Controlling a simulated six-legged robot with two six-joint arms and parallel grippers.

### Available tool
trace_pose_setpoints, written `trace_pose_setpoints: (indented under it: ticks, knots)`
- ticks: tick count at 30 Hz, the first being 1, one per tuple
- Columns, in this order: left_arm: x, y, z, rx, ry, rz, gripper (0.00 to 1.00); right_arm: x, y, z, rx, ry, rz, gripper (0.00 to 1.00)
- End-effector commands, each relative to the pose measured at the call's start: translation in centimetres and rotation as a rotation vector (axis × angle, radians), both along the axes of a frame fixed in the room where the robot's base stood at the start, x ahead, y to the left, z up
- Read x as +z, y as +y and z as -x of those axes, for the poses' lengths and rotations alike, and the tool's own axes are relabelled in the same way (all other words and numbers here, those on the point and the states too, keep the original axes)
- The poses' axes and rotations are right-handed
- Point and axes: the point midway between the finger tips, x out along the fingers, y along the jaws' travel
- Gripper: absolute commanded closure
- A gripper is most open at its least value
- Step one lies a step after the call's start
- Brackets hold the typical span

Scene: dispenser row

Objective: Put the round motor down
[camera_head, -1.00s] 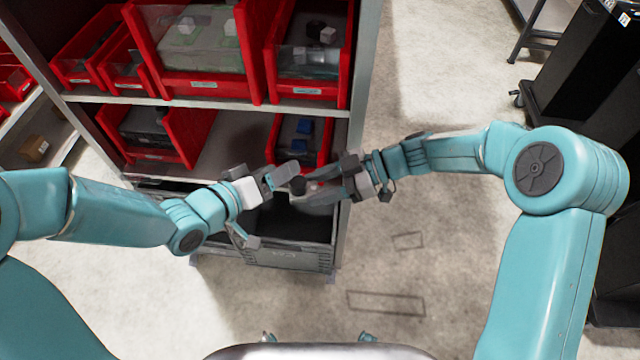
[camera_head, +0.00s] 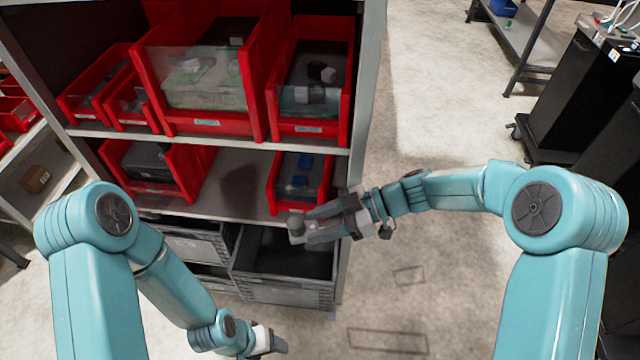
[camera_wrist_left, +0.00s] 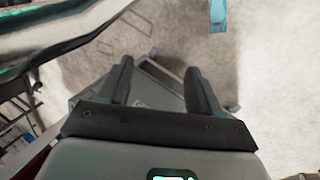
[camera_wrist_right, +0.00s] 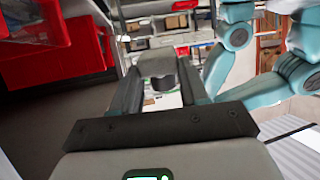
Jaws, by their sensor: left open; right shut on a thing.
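The round motor (camera_head: 297,227), grey with a dark round part, is at the tips of my right gripper (camera_head: 318,222). That gripper is shut on it and holds it above the open grey crate (camera_head: 285,291) low in the shelf. In the right wrist view the motor (camera_wrist_right: 156,66) sits between the two fingers, with a dark round part towards the palm. My left gripper (camera_head: 270,343) is low at the bottom of the head view, apart from the motor. In the left wrist view the left gripper (camera_wrist_left: 160,70) is open and empty, its fingers apart.
A red bin with blue parts (camera_head: 275,205) stands just above and behind the right gripper. Another red bin (camera_head: 187,190) stands left on that shelf, with bare shelf between. The shelf's upright post (camera_head: 364,100) is close to the right gripper. Open floor (camera_head: 430,270) lies right.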

Motion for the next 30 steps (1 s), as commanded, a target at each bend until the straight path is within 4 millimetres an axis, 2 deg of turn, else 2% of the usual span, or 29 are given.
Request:
trace_pose_setpoints:
  ticks: [11,20,30]
  knots:
    - [0.2,0.1,-0.6,0.01,-0.016,0.0,0.36,0.0,0.0,0.0,0.0,0.0,-0.001,1.0]
    - [2.6,1.7,-5.4,0.101,-0.157,0.005,0.36,0.0,0.0,0.0,0.0,0.0,-0.001,1.0]
    - [7.0,3.7,-11.1,0.208,-0.348,0.028,0.36,0.0,0.0,0.0,0.0,0.0,-0.001,1.0]
